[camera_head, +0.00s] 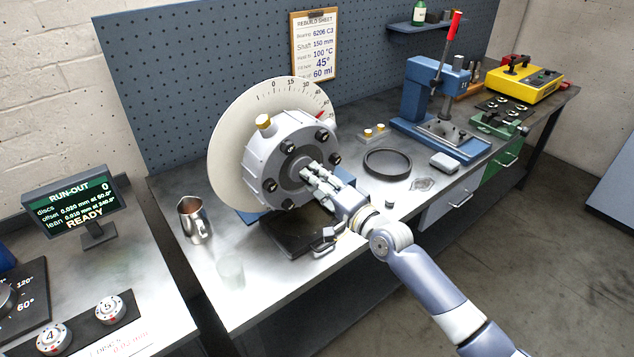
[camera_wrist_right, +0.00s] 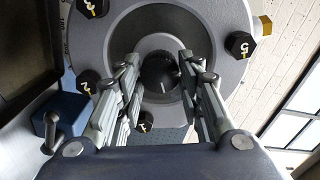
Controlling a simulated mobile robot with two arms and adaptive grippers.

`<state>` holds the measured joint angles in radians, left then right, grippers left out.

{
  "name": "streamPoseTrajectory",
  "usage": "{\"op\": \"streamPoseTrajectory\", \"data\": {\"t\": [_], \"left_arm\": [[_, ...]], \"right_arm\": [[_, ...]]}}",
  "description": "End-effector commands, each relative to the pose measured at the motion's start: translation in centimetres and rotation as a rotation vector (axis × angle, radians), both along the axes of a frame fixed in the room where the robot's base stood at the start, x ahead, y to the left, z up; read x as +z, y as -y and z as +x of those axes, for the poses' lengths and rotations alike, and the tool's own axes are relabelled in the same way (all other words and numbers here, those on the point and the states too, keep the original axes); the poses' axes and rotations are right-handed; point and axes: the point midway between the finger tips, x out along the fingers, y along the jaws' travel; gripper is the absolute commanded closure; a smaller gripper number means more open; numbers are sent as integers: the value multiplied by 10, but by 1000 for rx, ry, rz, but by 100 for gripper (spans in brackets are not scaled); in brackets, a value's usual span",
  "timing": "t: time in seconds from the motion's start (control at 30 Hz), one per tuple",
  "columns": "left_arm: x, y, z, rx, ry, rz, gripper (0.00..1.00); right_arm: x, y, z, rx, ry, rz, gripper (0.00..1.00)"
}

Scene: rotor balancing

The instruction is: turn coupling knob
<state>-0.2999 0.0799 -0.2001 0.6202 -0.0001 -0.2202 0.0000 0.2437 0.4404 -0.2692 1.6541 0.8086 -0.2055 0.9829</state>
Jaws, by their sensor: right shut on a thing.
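The grey rotor housing (camera_head: 262,165) stands upright on the bench in front of a large pale disc with a degree scale (camera_head: 228,150). Dark bolts ring its face. The dark round coupling knob (camera_wrist_right: 156,76) sits at the centre of the face in the right wrist view, with a short pale line on it. My right gripper (camera_head: 311,172) reaches the centre of the face from the front right. In the wrist view its fingers (camera_wrist_right: 159,64) are on either side of the knob, shut on it. The fingers hide the knob in the head view. My left gripper is not in view.
A black ring (camera_head: 388,162) lies to the right, before a blue press (camera_head: 420,95). A run-out display (camera_head: 72,205) reading READY stands on the left table.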

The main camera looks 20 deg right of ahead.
Motion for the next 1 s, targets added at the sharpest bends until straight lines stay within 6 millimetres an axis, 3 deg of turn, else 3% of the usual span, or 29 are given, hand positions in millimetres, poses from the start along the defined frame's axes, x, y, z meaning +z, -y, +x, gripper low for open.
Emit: {"op": "streamPoseTrajectory", "data": {"t": [1.0], "left_arm": [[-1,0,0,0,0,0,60]], "right_arm": [[-1,-1,0,2,310,-862,90]]}}
